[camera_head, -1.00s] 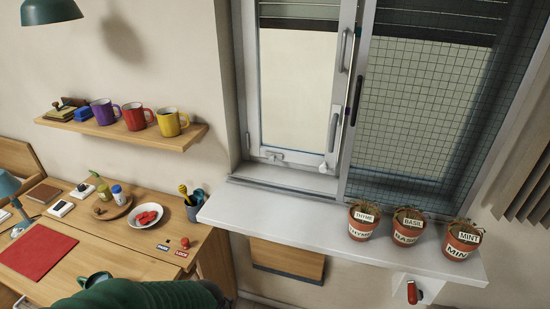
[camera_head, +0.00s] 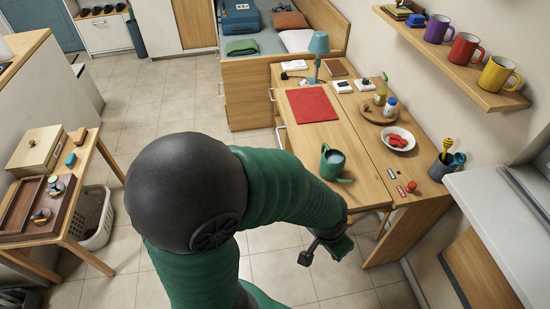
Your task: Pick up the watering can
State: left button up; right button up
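The green watering can (camera_head: 337,164) stands upright on the wooden desk (camera_head: 348,133), near its front edge, with its opening facing up and its thin spout pointing right. My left arm, with a large dark joint and green sleeves, fills the lower middle of the head view. My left gripper (camera_head: 324,249) hangs in front of the desk, nearer to me than the can and apart from it. Its two fingers look spread with nothing between them. My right gripper is not in view.
A red mat (camera_head: 312,105) lies left of the can; a white bowl (camera_head: 399,140) and a cup of tools (camera_head: 446,165) stand right. A windowsill (camera_head: 500,220) juts in at right. A side table (camera_head: 62,195) and a basket (camera_head: 98,218) stand left. Floor between is open.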

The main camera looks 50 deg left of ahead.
aim_at(332, 160)
jog(key=k+u, duration=0.1)
jog(key=u, duration=1)
jog(key=z, duration=2.45)
jog(key=u, duration=2.5)
jog(key=i+l+u, duration=0.15)
jog(key=u, duration=0.2)
jog(key=i+l+u, duration=0.1)
jog(key=u, duration=0.25)
jog(key=i+l+u, duration=0.1)
jog(key=l+u, duration=0.25)
jog(key=i+l, duration=0.1)
jog(key=l, duration=0.25)
jog(key=i+l+u, duration=0.15)
jog(key=l, duration=0.15)
jog(key=i+l, duration=0.1)
jog(key=l, duration=0.25)
jog(key=i+l+u, duration=0.15)
jog(key=l, duration=0.2)
jog(key=k, duration=0.05)
